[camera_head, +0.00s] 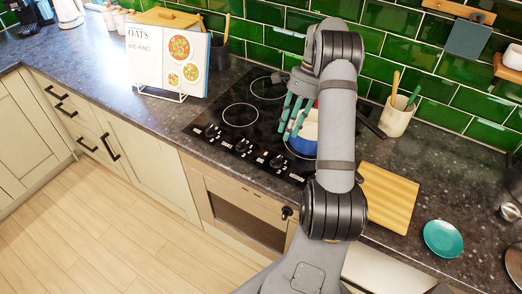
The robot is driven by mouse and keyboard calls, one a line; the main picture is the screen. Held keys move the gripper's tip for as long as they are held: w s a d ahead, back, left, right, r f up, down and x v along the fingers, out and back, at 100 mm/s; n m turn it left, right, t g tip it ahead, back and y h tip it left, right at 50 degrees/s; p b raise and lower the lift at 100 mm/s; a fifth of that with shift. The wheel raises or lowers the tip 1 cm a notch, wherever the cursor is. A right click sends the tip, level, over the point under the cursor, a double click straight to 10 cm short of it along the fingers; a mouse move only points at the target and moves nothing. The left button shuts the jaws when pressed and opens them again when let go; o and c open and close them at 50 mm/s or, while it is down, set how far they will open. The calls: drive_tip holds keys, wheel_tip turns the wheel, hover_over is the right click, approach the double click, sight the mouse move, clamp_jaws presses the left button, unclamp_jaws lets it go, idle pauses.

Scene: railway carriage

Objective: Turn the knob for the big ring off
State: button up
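The black hob (200,121) is set in the dark worktop, with round rings marked on its glass. A ring at the front left (240,115) and one behind it (268,87) are bare. A blue and white pot (305,133) stands on the right side, partly hidden by my arm. A row of black knobs lies along the front edge: a left knob (213,131), a middle knob (243,146) and a right knob (278,161). Their settings are too small to read. My gripper (289,117) is above the hob beside the pot, its teal fingers apart and empty, clear of the knobs.
An open recipe book (160,60) stands on a rack left of the hob, a dark utensil pot (220,53) beside it. A wooden board (390,197), teal plate (443,238) and cream utensil holder (397,118) are right of my arm. Green tiles line the back.

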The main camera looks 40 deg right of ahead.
sight(279, 158)
drive_tip(key=p+x, duration=0.1)
drive_tip(key=x, duration=0.9)
drive_tip(key=shift+s, duration=0.2)
drive_tip(key=shift+c, duration=1.3)
drive_tip(key=c, duration=0.4)
clamp_jaws()
